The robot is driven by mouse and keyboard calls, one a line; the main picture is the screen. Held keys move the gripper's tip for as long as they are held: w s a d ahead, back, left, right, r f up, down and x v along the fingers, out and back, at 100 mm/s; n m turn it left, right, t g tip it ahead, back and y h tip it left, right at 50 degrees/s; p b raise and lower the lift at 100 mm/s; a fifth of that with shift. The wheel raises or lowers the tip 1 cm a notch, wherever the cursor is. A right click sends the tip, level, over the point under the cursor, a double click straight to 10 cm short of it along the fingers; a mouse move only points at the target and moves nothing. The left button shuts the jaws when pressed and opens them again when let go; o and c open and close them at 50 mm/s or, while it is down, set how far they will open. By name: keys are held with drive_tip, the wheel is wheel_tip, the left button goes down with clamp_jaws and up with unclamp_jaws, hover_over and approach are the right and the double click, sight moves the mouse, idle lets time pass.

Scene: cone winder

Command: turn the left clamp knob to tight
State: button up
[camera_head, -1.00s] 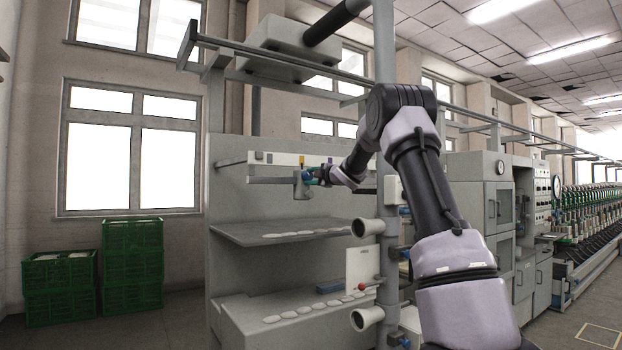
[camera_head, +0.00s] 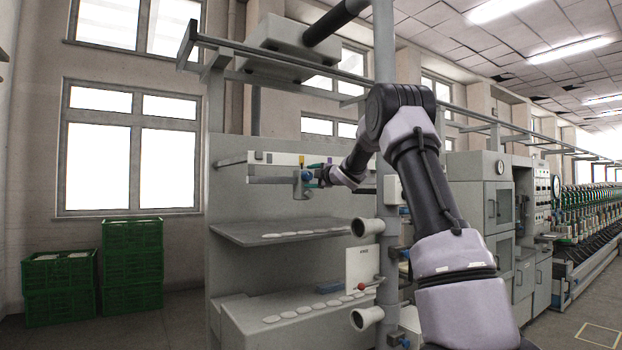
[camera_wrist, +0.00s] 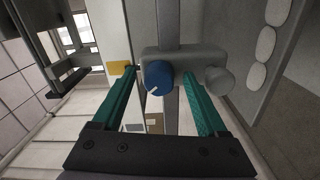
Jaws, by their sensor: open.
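The blue clamp knob (camera_wrist: 158,77) is round, with a white pointer mark slanting toward its lower left in the wrist view. It sits on the front of a grey clamp block (camera_wrist: 185,58) on an upright bar. The clamp block (camera_head: 301,188) also shows small on the rail in the head view. My gripper (camera_wrist: 157,81) is open, with one teal finger on each side of the blue knob. Gaps show in the picture, and I cannot tell whether either finger touches it. In the head view my gripper (camera_head: 318,174) reaches the clamp from the right.
A grey round stub (camera_wrist: 219,81) is on the block, right of the knob and close to the right finger. A yellow piece (camera_wrist: 121,68) is near the left fingertip. Below the rail, a shelf (camera_head: 245,231) carries pale discs. Green crates (camera_head: 133,265) stand at the left.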

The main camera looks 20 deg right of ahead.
drive_tip(key=v, duration=1)
drive_tip(key=shift+s, duration=0.4)
drive_tip(key=shift+d+r, duration=0.1)
drive_tip(key=shift+d, duration=0.05)
drive_tip(key=s+d+r+m+g+h, duration=0.15)
drive_tip(key=s+m+h, duration=0.55)
drive_tip(key=s+m, duration=0.7)
drive_tip(key=s+a+f+m+g+y, duration=0.1)
drive_tip(key=s+a+f+m+g, duration=0.2)
drive_tip(key=s, duration=0.7)
drive_tip(key=s+a+f+m+g+y, duration=0.1)
drive_tip(key=s+a+f+m+g, duration=0.1)
drive_tip(key=s+f, duration=0.5)
drive_tip(key=s+a+f+m+g+y, duration=0.1)
drive_tip(key=s+a+f+m+g, duration=0.2)
drive_tip(key=s, duration=1.2)
wheel_tip(320, 180, down, 2)
drive_tip(key=shift+a+f+m+g+y, duration=0.2)
drive_tip(key=shift+a+m+g+y, duration=0.15)
drive_tip(key=shift+a+m, duration=0.8)
drive_tip(key=shift+w, duration=0.1)
